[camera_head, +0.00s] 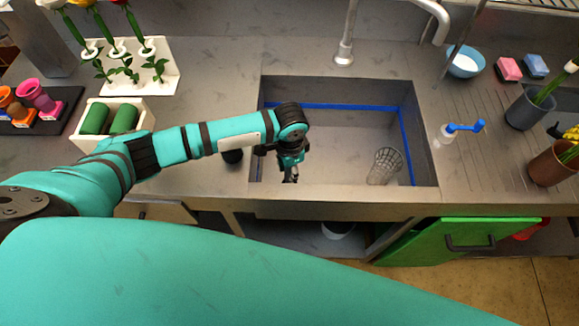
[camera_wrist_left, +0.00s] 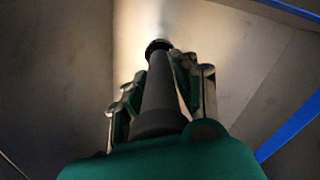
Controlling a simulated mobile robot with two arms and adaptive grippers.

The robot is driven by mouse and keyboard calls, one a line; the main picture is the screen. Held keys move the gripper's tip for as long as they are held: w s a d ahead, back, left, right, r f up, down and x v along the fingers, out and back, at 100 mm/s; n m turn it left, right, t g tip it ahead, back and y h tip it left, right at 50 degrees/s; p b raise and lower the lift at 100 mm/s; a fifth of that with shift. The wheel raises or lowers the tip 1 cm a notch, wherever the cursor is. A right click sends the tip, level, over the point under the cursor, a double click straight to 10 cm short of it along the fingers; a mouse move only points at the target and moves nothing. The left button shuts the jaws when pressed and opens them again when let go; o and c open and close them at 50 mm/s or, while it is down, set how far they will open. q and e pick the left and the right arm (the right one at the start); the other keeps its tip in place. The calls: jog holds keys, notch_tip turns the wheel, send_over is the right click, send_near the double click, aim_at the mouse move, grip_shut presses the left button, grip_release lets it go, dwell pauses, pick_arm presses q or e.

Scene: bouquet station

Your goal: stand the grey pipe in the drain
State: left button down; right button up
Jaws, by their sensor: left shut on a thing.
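The grey pipe (camera_wrist_left: 159,92) is dark grey and lies between the fingers of my left gripper (camera_wrist_left: 166,88) in the left wrist view. The gripper is shut on it. The pipe points away from the wrist, and a dark round end or ring (camera_wrist_left: 158,46) shows at its far tip. I cannot tell whether that is the pipe's end or the drain. In the head view my left gripper (camera_head: 290,174) is down inside the left part of the sink (camera_head: 340,130). The pipe is mostly hidden there, and the drain is not clearly visible. My right gripper is not in view.
A wire mesh cup (camera_head: 384,166) stands in the sink's right part. A blue line (camera_head: 345,107) runs around the sink walls. The faucet (camera_head: 344,52) stands behind. A white planter (camera_head: 145,112) is at left; a bowl (camera_head: 464,62) and pots (camera_head: 525,112) are at right.

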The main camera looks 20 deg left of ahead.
pick_arm(q)
jog(key=shift+f, duration=0.35)
jog(key=c, duration=1)
grip_release()
jog(key=shift+o, duration=0.2)
jog(key=shift+r, duration=0.1)
notch_tip(320, 180, up, 12)
jog(key=shift+f, duration=0.1)
